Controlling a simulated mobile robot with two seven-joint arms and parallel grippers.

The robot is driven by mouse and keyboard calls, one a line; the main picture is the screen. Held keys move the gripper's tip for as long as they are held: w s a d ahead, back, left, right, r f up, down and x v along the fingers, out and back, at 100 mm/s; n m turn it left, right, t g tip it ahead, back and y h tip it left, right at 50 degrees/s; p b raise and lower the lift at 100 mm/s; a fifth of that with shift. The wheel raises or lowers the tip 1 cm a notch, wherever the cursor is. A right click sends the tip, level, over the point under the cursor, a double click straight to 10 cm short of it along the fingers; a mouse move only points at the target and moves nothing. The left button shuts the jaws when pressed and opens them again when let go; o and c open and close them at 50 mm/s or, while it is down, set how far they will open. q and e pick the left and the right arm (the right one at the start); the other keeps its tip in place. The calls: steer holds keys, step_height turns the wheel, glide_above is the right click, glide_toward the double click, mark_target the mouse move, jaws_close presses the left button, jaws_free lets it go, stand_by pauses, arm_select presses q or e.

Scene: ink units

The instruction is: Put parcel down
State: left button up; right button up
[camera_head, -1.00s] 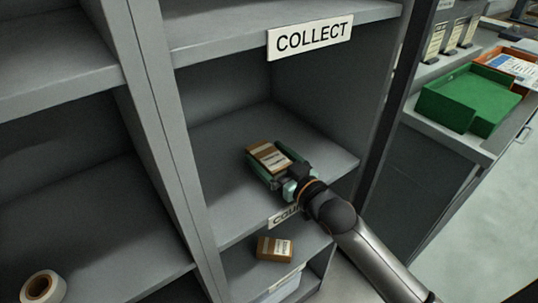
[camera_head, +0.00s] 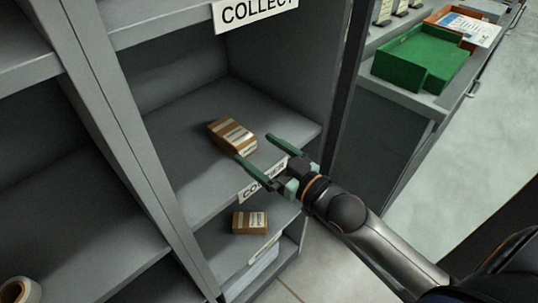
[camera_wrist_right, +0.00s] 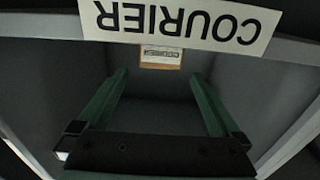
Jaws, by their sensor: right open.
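The parcel (camera_head: 232,135), a brown box with a white label, lies on the middle shelf (camera_head: 185,185) of the grey rack, near its front. My right gripper (camera_head: 254,148) is open and empty, with its green fingers pointing toward the parcel from the shelf's front edge. Its fingertips are close to the parcel but not around it. In the right wrist view a parcel (camera_wrist_right: 160,57) shows beyond and between the open fingers, below the upside-down COURIER sign. My left gripper is not in view.
A second brown parcel (camera_head: 250,222) lies on the shelf below. The COURIER sign (camera_head: 262,181) is on the middle shelf's edge, partly hidden by my gripper. A COLLECT sign (camera_head: 255,12) hangs above. A green tray (camera_head: 420,58) stands on the counter at right.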

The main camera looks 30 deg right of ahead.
steer(key=shift+v, duration=1.1)
steer(key=s+a+f+g+h, duration=0.1)
steer(key=s+f, duration=0.3)
steer(key=f, duration=0.4)
steer(key=s+a+f+g+h, duration=0.1)
steer(key=s+a+f+g, duration=0.2)
steer(key=f, duration=0.6)
steer(key=s+a+f+m+g+h, duration=0.1)
steer(key=s+a+f+g, duration=0.1)
steer(key=s+f+g, duration=0.2)
steer(key=s+f, duration=0.3)
steer(key=f, duration=0.1)
steer(key=shift+s+f, duration=0.15)
steer(key=shift+f, duration=0.15)
